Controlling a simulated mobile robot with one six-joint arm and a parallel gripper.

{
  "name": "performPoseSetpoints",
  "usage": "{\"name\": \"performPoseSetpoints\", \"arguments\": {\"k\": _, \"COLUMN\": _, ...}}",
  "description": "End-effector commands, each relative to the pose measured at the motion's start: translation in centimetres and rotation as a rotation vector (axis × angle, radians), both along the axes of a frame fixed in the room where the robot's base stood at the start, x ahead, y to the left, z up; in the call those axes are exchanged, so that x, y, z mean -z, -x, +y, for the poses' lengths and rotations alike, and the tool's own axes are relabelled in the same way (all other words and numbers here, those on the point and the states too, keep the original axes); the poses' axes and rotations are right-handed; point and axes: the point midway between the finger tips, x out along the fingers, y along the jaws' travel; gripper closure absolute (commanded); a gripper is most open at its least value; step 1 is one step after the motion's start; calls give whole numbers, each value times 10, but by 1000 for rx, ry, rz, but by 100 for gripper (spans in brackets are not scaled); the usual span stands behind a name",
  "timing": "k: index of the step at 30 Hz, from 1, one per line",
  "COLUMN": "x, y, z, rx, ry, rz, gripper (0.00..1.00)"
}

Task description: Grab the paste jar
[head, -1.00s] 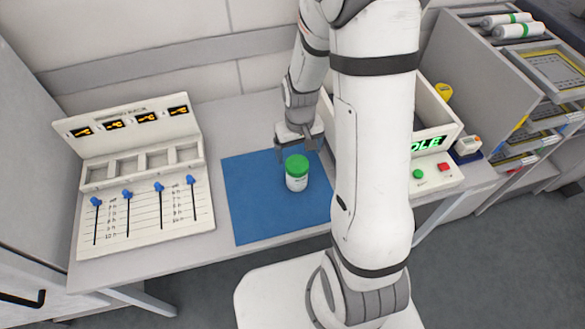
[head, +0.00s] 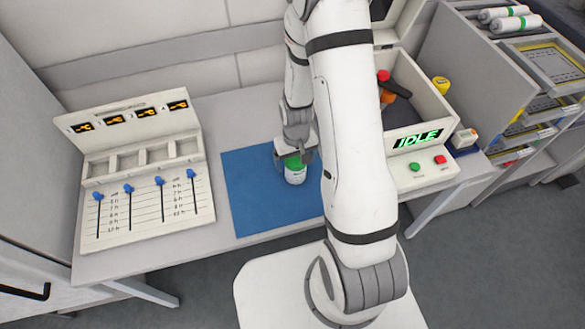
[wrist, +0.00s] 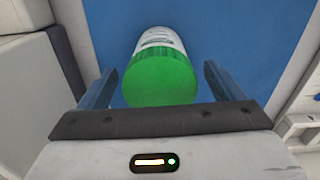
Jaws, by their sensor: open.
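The paste jar (head: 296,174) is white with a green lid and stands upright on the blue mat (head: 248,200). My gripper (head: 295,157) is low over the jar in the head view, with part of the lid hidden behind it. In the wrist view the jar's green lid (wrist: 160,80) lies between the two fingers of my gripper (wrist: 167,88). The fingers are open, with a gap on each side of the lid.
A rack with four empty slots and blue sliders (head: 140,190) stands left of the mat. A white machine with an IDLE display (head: 418,138) stands to the right, with a red-topped item inside. Shelves (head: 530,90) are at the far right.

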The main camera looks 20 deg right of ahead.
Motion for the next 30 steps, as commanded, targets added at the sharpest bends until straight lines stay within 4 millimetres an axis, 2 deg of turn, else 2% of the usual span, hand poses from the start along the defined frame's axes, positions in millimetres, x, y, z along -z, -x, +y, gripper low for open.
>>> {"name": "performPoseSetpoints", "arguments": {"k": 3, "x": 0, "y": 0, "z": 0, "rx": 0, "ry": 0, "rz": 0, "gripper": 13}}
{"name": "performPoseSetpoints", "arguments": {"k": 5, "x": 0, "y": 0, "z": 0, "rx": 1, "ry": 0, "rz": 0, "gripper": 18}}
{"name": "performPoseSetpoints", "arguments": {"k": 30, "x": 0, "y": 0, "z": -1, "rx": 2, "ry": 0, "rz": 0, "gripper": 87}}
